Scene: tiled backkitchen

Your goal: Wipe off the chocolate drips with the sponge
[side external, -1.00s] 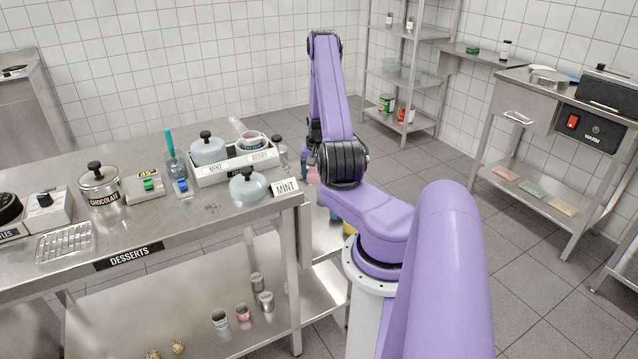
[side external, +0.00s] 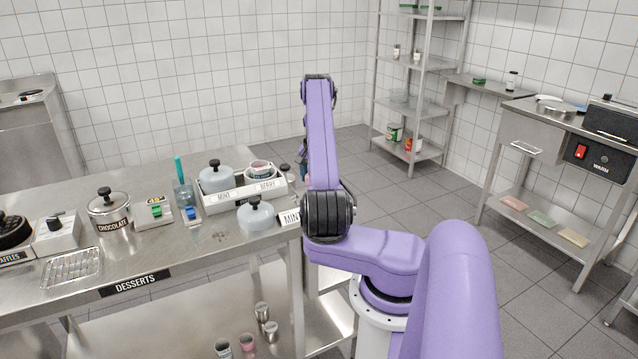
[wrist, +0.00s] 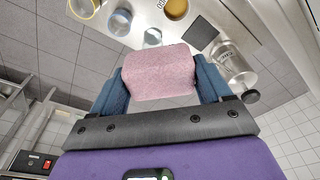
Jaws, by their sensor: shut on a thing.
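In the wrist view my gripper (wrist: 160,82) has its two blue fingers closed on the sides of a pink sponge (wrist: 160,70). The sponge sits between the fingers, with its broad pink face showing. In the side view the gripper and sponge are mostly hidden behind my arm. Small brownish spots, likely the chocolate drips (side external: 220,237), lie on the steel dessert counter (side external: 165,255), in front of the grey lidded pot (side external: 256,213). The sponge is away from these spots.
The wrist view shows cups (wrist: 120,22) and a steel pot (wrist: 230,65) beyond the sponge.

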